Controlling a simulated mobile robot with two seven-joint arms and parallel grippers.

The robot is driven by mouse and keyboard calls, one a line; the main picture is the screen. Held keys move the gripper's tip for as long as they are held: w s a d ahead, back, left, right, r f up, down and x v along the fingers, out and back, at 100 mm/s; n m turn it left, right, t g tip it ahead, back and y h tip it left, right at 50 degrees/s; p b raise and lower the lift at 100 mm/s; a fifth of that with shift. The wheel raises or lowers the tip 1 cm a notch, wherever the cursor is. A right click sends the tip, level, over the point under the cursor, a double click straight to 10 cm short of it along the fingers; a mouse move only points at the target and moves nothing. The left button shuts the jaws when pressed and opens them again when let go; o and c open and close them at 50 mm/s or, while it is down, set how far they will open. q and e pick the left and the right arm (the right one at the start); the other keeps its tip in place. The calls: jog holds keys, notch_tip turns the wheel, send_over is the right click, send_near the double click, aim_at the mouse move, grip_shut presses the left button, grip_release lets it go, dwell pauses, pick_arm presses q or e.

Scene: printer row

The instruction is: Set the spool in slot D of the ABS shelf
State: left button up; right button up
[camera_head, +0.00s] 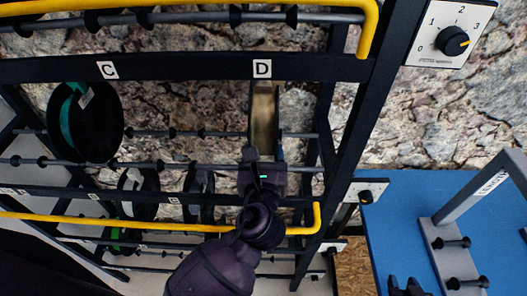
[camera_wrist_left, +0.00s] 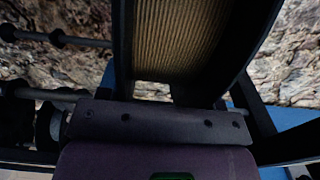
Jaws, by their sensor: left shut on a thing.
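The spool (camera_head: 264,112) has tan filament between dark flanges and is seen edge-on in the head view, under the D label (camera_head: 262,69) of the dark shelf frame (camera_head: 190,68). My left gripper (camera_head: 264,152) is shut on its lower near edge. The spool stands upright at the slot D rods (camera_head: 297,134); whether it touches them I cannot tell. In the left wrist view the wound filament (camera_wrist_left: 178,38) fills the upper middle, between dark flanges. My right gripper (camera_head: 405,286) shows only its dark fingertips at the bottom edge, apart and empty.
A black spool with teal filament (camera_head: 85,122) stands in slot C. More spools (camera_head: 138,195) stand on a lower tier. Yellow rails (camera_head: 150,225) cross above and below. A dark upright (camera_head: 345,130) bounds slot D at the right. A blue table (camera_head: 395,215) carries a grey stand (camera_head: 440,250).

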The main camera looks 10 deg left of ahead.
pick_arm(q)
jog(key=shift+r, duration=0.1)
jog(key=o, duration=1.4)
jog(key=shift+o, duration=0.7)
pick_arm(e)
jog(key=shift+s+r+p, duration=0.3)
jog(key=shift+p, duration=0.25)
pick_arm(q)
jog(key=s+d, duration=0.2)
jog(key=s, duration=0.8)
jog(key=shift+s, duration=0.3)
pick_arm(e)
jog(key=shift+w, duration=0.1)
